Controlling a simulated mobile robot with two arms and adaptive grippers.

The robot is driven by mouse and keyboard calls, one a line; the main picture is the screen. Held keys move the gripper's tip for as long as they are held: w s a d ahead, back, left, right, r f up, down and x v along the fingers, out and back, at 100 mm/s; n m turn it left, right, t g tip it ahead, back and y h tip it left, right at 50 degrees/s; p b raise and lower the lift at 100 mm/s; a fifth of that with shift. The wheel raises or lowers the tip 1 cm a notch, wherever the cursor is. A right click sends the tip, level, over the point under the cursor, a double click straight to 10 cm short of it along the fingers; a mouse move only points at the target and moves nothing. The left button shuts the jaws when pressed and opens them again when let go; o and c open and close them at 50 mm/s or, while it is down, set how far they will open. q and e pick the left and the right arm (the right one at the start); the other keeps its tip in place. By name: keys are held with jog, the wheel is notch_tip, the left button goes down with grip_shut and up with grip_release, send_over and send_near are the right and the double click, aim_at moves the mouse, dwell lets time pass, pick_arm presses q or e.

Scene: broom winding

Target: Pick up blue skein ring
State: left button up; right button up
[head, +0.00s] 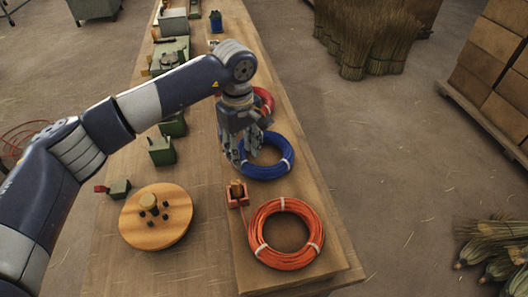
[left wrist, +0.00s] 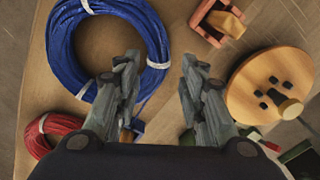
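The blue skein ring (head: 267,157) lies flat on the workbench, with white ties around its coil. It also shows at the upper left in the left wrist view (left wrist: 66,62). My left gripper (head: 236,160) hangs over the ring's left edge in the head view and hides part of it. In the left wrist view the two fingers of the left gripper (left wrist: 157,85) are spread apart with nothing between them. The left finger overlaps the ring's right side there; whether it touches, I cannot tell. My right gripper is in neither view.
An orange skein ring (head: 318,232) lies nearer me, and a red one (head: 263,101) lies beyond the blue. A small red block-like fixture (head: 237,196) and a round wooden disc with pegs (head: 155,230) stand nearby. Green devices (head: 161,151) line the bench's left side.

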aim_at(246, 161)
pick_arm(q)
jog(key=f, duration=0.1)
jog(key=f+p, duration=0.1)
jog(key=f, duration=0.1)
jog(key=f+p, duration=0.1)
jog(key=shift+d+f, duration=0.2)
jog(key=shift+d, duration=0.2)
jog(key=shift+w+f, duration=0.1)
jog(key=shift+f, duration=0.25)
grip_shut()
